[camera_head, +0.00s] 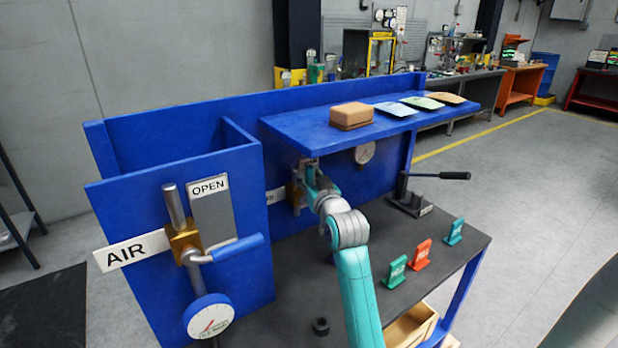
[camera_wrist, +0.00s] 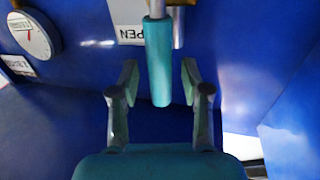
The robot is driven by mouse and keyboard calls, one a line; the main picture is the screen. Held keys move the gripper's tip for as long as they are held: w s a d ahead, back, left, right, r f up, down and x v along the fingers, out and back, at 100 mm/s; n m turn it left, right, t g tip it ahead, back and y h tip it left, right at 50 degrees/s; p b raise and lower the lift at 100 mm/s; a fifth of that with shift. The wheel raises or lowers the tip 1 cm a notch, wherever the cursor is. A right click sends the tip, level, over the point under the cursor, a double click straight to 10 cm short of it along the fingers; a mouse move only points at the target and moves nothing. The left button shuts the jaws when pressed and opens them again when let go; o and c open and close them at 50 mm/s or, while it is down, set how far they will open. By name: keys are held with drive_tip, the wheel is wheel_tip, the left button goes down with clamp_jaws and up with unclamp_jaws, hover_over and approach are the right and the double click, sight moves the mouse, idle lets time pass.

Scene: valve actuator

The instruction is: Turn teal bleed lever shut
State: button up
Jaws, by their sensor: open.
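The teal bleed lever (camera_wrist: 158,62) shows in the wrist view as a teal grip hanging down from a metal rod at the top. My gripper (camera_wrist: 160,80) is open, with one finger on each side of the lever's lower end. Gaps show between the grip and both fingers. In the head view my gripper (camera_head: 310,172) is under the blue shelf, beside a brass valve body (camera_head: 296,193). The lever cannot be made out there, as my arm and the shelf cover that spot.
A blue shelf (camera_head: 285,127) with a brown box (camera_head: 351,115) overhangs my gripper. A dial gauge (camera_wrist: 30,36) and a partly hidden "OPEN" plate (camera_wrist: 127,16) are near the lever. At left stands the air valve with a blue handle (camera_head: 238,248). Small tags (camera_head: 421,254) stand on the bench.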

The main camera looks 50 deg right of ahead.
drive_tip(key=shift+w+d, duration=0.15)
drive_tip(key=shift+w, duration=0.15)
clamp_jaws()
drive_tip(key=shift+d, duration=0.1)
drive_tip(key=s+d+f+m+g+y, duration=0.1)
drive_tip(key=d+f+m+y, duration=0.4)
drive_tip(key=m, duration=0.9)
drive_tip(key=shift+s+d+f+m, duration=0.4)
drive_tip(key=shift+s+d+f, duration=0.15)
drive_tip(key=shift+d+f, duration=1.05)
drive_tip(key=shift+a+f, duration=0.3)
